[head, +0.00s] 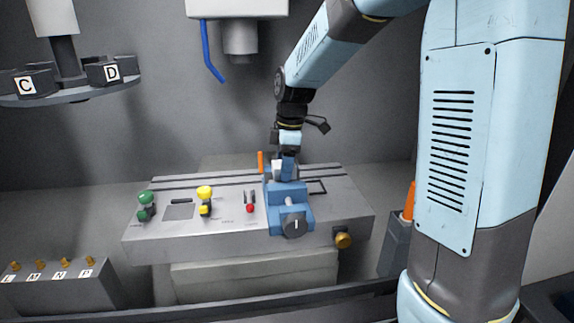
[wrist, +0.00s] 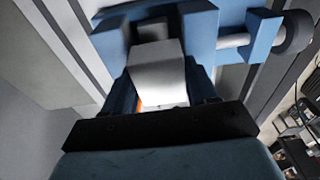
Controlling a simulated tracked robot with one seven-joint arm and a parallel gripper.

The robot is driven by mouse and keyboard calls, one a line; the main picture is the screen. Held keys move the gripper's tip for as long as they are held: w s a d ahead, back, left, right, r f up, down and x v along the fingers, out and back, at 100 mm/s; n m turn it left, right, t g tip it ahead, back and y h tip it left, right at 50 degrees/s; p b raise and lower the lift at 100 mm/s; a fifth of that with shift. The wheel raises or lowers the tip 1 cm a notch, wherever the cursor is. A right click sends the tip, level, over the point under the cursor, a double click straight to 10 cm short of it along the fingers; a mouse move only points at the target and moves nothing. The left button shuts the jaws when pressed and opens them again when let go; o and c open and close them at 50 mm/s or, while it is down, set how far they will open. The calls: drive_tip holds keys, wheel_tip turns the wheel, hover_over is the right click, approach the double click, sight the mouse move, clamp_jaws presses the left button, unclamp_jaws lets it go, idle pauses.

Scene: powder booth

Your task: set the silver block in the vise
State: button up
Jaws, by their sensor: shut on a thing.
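The silver block (wrist: 158,72) is between the two fingers of my gripper (wrist: 160,88), which is shut on it. In the head view my gripper (head: 286,166) points down at the blue vise (head: 288,197) on the grey machine table, and a small pale face of the block (head: 277,170) shows beside the fingers. In the wrist view the block's far end lies in front of the vise (wrist: 201,32), near the dark gap between its blue parts. I cannot tell whether the block touches the vise or its seat.
The grey table (head: 232,230) carries a green knob (head: 146,197), a yellow knob (head: 204,193) and a red-tipped lever (head: 250,207). An orange upright piece (head: 261,161) stands close left of my gripper. A spindle head (head: 240,38) with a blue hose (head: 209,55) hangs above.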

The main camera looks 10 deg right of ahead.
drive_tip(key=shift+f, duration=0.15)
drive_tip(key=shift+s+f, duration=0.35)
drive_tip(key=shift+f, duration=0.3)
drive_tip(key=o, duration=1.3)
drive_tip(key=shift+o, duration=0.2)
drive_tip(key=shift+w+d+r, duration=0.15)
drive_tip(key=shift+r, duration=1.4)
drive_tip(key=shift+w+d+r, duration=0.1)
drive_tip(key=shift+d+r, duration=0.1)
drive_tip(key=shift+r, duration=1.3)
drive_tip(key=shift+w+d+r, duration=0.15)
drive_tip(key=shift+r, duration=1.4)
